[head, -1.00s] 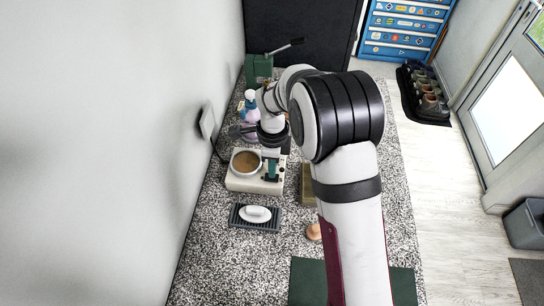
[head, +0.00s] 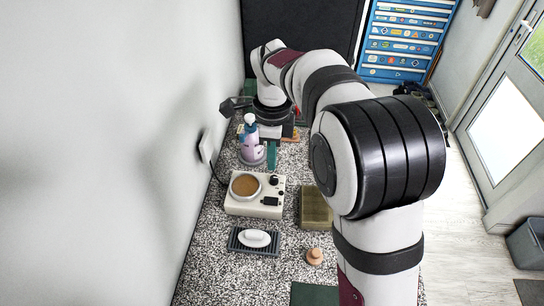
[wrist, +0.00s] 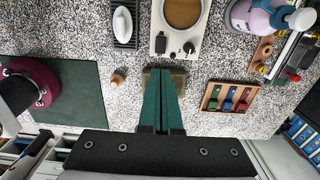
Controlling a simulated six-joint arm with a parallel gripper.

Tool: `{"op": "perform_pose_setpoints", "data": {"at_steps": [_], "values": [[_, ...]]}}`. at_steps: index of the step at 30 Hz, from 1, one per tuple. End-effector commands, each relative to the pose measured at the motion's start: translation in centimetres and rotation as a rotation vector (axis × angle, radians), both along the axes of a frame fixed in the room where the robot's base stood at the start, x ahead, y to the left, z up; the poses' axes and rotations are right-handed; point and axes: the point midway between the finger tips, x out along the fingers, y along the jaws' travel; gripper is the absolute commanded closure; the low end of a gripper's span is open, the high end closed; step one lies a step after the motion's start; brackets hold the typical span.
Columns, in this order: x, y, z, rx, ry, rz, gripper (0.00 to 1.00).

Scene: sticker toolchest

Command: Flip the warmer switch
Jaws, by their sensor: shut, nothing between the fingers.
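The warmer (head: 236,208) is a cream-white box on the speckled counter, with a round pan of brown stuff (head: 245,186) on top. Its dark rectangular switch (head: 270,201) and black knob (head: 273,180) are on the right part of the top. In the wrist view the switch (wrist: 160,44) and knob (wrist: 189,47) show on the warmer's near edge. Which way the switch is set is too small to tell. My gripper (head: 271,165) has green fingers, shut and empty, and hangs beyond the warmer in the head view. In the wrist view the fingertips (wrist: 160,71) appear below the warmer, apart from it.
A soap dish (head: 234,245) with white soap stands in front of the warmer. An olive block (head: 314,208) is to its right, with a wooden knob-like piece (head: 314,256) nearer. A purple bottle (head: 250,144) stands behind, near my gripper. A tray of coloured pieces (wrist: 229,97) lies right.

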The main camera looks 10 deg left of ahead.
Motion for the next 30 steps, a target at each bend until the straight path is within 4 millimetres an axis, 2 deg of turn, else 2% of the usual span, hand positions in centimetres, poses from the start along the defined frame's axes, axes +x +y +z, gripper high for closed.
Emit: {"op": "perform_pose_setpoints", "data": {"at_steps": [3, 9, 13, 24, 30], "values": [[0.2, 1.5, -0.2, 0.003, -0.001, 0.004, 1.00], [0.2, 1.4, -0.2, 0.003, -0.001, 0.001, 1.00], [0.1, 1.4, -1.3, 0.002, 0.001, 0.001, 1.00], [0.1, 1.5, -9.2, 0.001, 0.003, 0.000, 1.00], [0.1, 1.5, -12.6, 0.002, 0.001, 0.000, 1.00]]}}
